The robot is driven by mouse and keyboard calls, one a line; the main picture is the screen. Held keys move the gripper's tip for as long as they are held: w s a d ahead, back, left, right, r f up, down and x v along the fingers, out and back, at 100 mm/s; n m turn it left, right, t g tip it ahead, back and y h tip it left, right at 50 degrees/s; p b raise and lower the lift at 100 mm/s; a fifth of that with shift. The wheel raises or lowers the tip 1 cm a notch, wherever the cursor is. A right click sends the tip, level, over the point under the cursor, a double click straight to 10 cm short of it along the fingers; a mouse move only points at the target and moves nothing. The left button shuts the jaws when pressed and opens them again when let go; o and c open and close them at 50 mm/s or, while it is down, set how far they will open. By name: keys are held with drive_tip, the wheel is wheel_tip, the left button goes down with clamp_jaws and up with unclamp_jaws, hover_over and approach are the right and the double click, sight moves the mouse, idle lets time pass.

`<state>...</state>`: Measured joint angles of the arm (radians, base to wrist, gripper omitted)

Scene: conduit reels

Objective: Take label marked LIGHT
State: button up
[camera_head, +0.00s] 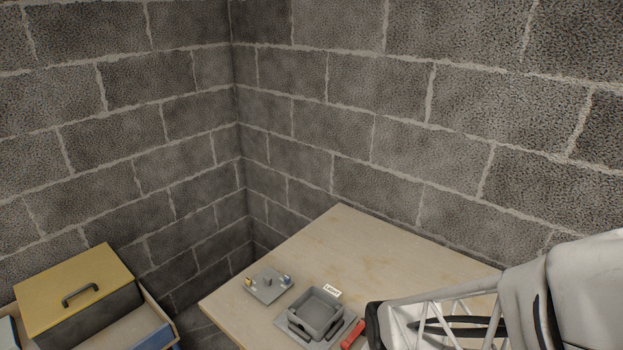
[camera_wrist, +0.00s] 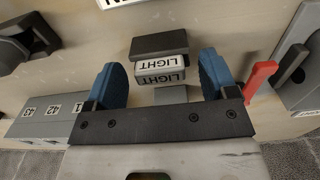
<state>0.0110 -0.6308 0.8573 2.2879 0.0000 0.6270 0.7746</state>
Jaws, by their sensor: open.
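A small block labelled LIGHT (camera_wrist: 160,76) has pale faces with dark letters, upside down in the wrist view. It sits beside a dark grey block (camera_wrist: 160,45). My gripper (camera_wrist: 161,62) is open, its two blue fingers apart on the left and right of the LIGHT block, with gaps on both sides. I cannot tell how far the fingers are above the table. In the head view a white sign reading LIGHT (camera_head: 331,291) stands behind a grey tray (camera_head: 317,312). My fingers are not clear in that view.
Grey numbered blocks (camera_wrist: 45,115) lie at lower left in the wrist view. A red lever (camera_wrist: 261,78) is close to the right finger. The wooden table (camera_head: 370,245) has free room at the back. A yellow-lidded box (camera_head: 75,285) stands at left, and block walls meet behind.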

drive_tip(key=c, duration=1)
drive_tip(key=shift+r, duration=0.2)
drive_tip(key=shift+r, duration=0.55)
wheel_tip(320, 180, up, 2)
drive_tip(key=s+r, duration=0.1)
drive_tip(key=s, duration=1.4)
drive_tip(key=shift+s+r, duration=0.3)
drive_tip(key=shift+s, duration=0.1)
drive_tip(key=shift+s+a, duration=0.1)
